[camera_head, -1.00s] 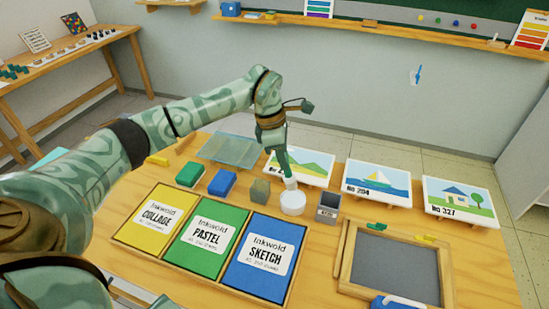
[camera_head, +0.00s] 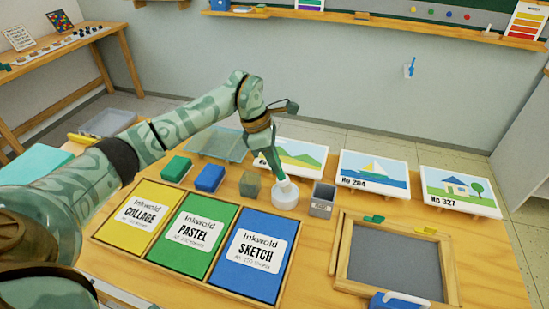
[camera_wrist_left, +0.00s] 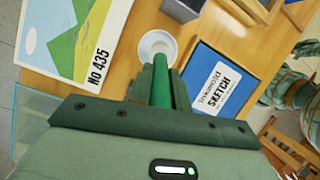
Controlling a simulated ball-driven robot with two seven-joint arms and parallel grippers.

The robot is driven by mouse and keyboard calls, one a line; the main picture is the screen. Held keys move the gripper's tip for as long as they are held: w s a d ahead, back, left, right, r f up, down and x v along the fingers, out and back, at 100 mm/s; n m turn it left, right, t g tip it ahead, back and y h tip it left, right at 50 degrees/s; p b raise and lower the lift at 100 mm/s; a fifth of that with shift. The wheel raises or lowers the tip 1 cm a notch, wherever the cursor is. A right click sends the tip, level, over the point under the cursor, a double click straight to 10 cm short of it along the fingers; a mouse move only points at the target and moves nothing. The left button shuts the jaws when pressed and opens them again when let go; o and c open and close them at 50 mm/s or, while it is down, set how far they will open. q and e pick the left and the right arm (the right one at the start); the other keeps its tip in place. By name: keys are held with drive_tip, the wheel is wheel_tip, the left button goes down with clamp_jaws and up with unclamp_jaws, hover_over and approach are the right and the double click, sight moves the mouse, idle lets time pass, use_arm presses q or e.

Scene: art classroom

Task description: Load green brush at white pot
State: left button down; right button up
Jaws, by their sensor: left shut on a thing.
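My left gripper (camera_head: 270,158) is over the middle of the table, pointing down, and is shut on the green brush. The brush's green handle (camera_wrist_left: 161,86) runs out from between the fingers in the left wrist view. The white pot (camera_head: 286,201) is a small round pot on the table, directly below the fingers; its rim also shows in the left wrist view (camera_wrist_left: 143,45). The brush's lower end (camera_head: 284,183) is at the pot's opening, slightly tilted. I cannot tell how deep it reaches. My right gripper is not in view.
A grey-green block (camera_head: 250,184) stands left of the pot and a grey holder (camera_head: 322,200) stands close on its right. Picture cards, such as the sailboat card (camera_head: 373,174), stand behind. Coloured pads, such as the blue Sketch pad (camera_head: 250,270), lie in front. A framed slate (camera_head: 397,262) lies at right.

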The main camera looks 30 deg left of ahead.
use_arm(q)
drive_tip(key=shift+f, duration=0.5)
idle(0.9)
idle(1.1)
wheel_tip(320, 180, up, 7)
drive_tip(key=p, duration=0.5)
idle(0.9)
